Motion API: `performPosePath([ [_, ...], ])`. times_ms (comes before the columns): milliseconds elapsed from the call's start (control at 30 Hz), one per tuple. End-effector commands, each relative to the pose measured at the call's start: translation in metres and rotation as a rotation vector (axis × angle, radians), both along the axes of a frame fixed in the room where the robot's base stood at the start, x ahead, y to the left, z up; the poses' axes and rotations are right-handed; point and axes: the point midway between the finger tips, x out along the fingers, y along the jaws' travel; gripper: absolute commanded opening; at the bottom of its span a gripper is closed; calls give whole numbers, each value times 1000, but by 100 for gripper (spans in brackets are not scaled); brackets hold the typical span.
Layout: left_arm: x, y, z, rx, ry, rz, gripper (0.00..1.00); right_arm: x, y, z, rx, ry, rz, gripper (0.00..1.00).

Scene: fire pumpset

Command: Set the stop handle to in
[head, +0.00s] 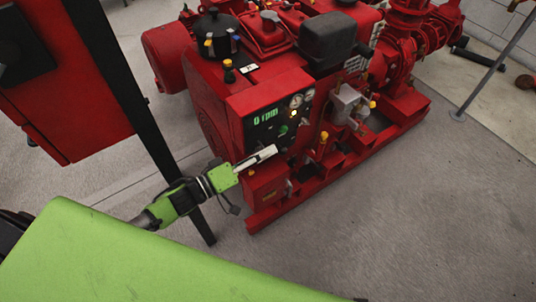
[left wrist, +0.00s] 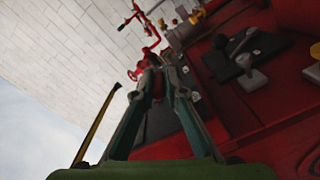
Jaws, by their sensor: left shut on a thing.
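The red pump engine (head: 270,85) carries a black control panel (head: 268,125) with a green "0 rpm" readout, gauges and a lit yellow button. My left gripper (head: 270,153) reaches in from the left to the panel's lower edge, its fingers closed. In the left wrist view the fingertips (left wrist: 157,72) converge, with something small and dark red between them. This appears to be the stop handle; the fingers mostly hide it, and its in or out position cannot be told. My right gripper is in neither view.
The concrete floor (head: 420,210) at the front right is clear.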

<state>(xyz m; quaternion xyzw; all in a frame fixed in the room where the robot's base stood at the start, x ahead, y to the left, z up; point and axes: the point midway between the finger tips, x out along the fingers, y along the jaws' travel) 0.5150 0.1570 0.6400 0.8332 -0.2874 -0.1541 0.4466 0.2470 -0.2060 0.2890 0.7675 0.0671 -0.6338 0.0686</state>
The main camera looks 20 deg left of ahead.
Motion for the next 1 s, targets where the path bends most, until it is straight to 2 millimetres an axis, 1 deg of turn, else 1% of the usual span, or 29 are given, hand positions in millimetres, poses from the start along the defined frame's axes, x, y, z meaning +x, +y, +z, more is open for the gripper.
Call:
performPosePath([
  [33, 5, 6, 2, 7, -4, 1, 0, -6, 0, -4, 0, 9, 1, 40],
  [100, 8, 10, 2, 7, -3, 2, 0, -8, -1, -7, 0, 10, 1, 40],
  [400, 11, 14, 2, 7, -6, 7, 0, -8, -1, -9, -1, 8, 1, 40],
  [433, 11, 14, 2, 8, -6, 8, 17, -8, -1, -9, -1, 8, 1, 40],
  [467, 11, 14, 2, 8, -5, 8, 25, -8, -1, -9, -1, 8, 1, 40],
  [500, 11, 14, 2, 8, -5, 8, 29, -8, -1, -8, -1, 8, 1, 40],
  [833, 6, 14, 0, 5, -2, 3, 29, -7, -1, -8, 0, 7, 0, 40],
  [933, -3, 21, -1, 4, 2, 5, 29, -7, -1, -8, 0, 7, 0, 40],
  [1000, -13, 29, -1, 7, 2, 4, 29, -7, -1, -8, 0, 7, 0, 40],
])
